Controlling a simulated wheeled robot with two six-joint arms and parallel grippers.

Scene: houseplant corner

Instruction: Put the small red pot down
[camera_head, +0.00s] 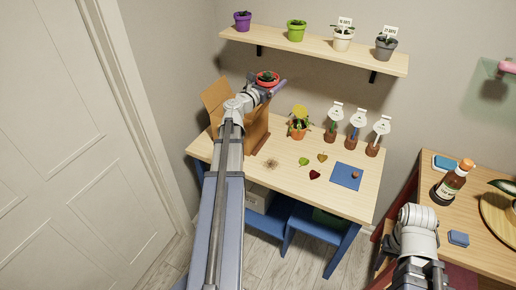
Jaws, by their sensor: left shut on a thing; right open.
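The small red pot (267,78) holds a dark green plant. It is up in the air above the back left of the wooden table, in front of the wall. My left gripper (268,88) is shut on it, with the arm reaching up from the bottom of the view. The pot looks roughly upright, and the jaws partly hide its lower side. My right gripper (423,275) is low at the bottom right, cut by the frame edge. It is open and appears empty, away from the red pot.
A wall shelf (330,46) holds several pots. A bottle (450,184) stands on the right table.

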